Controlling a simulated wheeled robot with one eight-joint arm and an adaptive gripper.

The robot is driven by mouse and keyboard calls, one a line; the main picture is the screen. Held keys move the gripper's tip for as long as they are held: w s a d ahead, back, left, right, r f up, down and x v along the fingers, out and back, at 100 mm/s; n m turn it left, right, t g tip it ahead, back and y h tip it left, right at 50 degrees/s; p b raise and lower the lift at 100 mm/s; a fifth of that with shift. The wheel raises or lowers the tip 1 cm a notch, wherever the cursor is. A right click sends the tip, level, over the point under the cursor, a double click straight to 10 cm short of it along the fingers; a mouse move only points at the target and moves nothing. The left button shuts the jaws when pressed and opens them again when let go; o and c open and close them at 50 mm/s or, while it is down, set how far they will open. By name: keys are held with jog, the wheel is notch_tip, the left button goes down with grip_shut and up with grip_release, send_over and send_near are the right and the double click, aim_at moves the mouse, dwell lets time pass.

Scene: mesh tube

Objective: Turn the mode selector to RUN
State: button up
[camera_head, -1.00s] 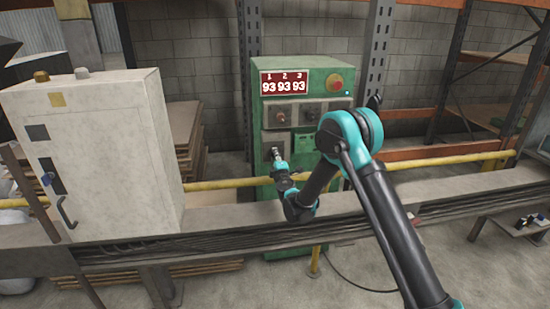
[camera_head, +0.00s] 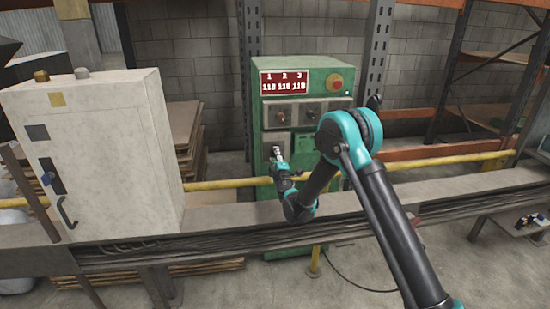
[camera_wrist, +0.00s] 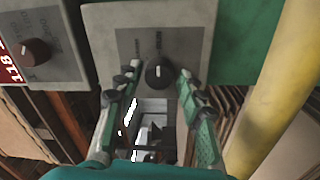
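The mode selector appears to be the dark round knob (camera_wrist: 158,74) with a pale pointer mark, on a grey plate (camera_wrist: 199,24). Small labels beside it are too blurred to read. In the head view this plate (camera_head: 266,150) is low on the left of the green cabinet (camera_head: 307,64), and my gripper (camera_head: 278,151) hides the knob. In the wrist view my gripper (camera_wrist: 157,80) is open, one finger on each side of the knob and apart from it. I cannot tell how deep the fingertips reach.
An upper panel holds more knobs (camera_head: 280,118); a red button (camera_head: 335,82) is at upper right. A yellow rail (camera_head: 215,184) and grey beam (camera_head: 215,216) cross in front. A pale cabinet (camera_head: 105,165) stands left.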

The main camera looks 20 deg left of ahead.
jog(key=shift+o, duration=0.6)
jog(key=v, duration=1.2)
